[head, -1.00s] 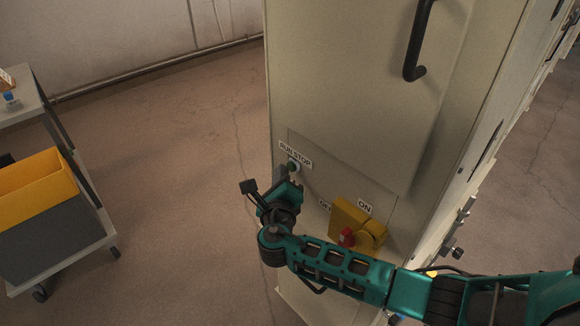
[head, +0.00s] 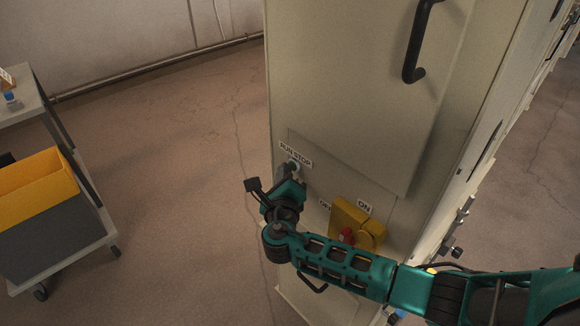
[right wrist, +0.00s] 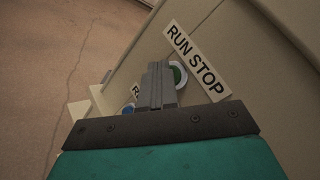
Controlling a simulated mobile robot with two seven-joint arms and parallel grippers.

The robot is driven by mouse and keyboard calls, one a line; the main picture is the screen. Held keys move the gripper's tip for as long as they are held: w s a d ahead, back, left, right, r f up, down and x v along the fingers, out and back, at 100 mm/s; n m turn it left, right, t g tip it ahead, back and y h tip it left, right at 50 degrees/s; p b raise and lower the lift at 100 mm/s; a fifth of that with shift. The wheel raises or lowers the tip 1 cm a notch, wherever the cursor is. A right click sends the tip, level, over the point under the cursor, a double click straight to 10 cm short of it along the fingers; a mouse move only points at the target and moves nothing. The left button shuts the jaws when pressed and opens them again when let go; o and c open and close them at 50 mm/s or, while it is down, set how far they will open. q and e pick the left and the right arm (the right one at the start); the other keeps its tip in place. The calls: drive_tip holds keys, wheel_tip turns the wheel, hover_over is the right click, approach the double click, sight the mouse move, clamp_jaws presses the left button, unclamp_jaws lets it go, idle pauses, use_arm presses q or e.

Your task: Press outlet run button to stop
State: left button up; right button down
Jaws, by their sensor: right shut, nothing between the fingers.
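The run/stop control sits on the cabinet front under a white "RUN STOP" label (head: 295,155). In the right wrist view the label (right wrist: 197,60) is large, and a green button with a pale ring (right wrist: 179,75) shows beside my fingertips, partly hidden by them. In the head view the control (head: 294,167) is small, just above my right gripper (head: 293,180). My right gripper is shut and empty, its fingers (right wrist: 157,84) pointing at the panel by the green button. Whether they touch it I cannot tell. My left gripper is not in view.
A yellow switch housing with a red part (head: 347,235) and ON/OFF labels sits lower right on the cabinet (head: 350,90). A blue round part (right wrist: 128,109) shows left of my fingers. A cart with a yellow bin (head: 35,190) stands left; floor between is clear.

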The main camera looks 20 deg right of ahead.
drive_tip(key=shift+s+a+p, duration=0.35)
drive_tip(key=shift+a, duration=0.45)
drive_tip(key=shift+s+a+p, duration=0.2)
drive_tip(key=shift+s+a, duration=0.1)
drive_tip(key=shift+a, duration=0.5)
drive_tip(key=shift+s+a+p, duration=0.2)
drive_tip(key=shift+s+a, duration=0.05)
drive_tip(key=shift+a, duration=0.5)
drive_tip(key=shift+s+a+p, duration=0.2)
drive_tip(key=shift+s+a, duration=0.1)
drive_tip(key=shift+a, duration=0.5)
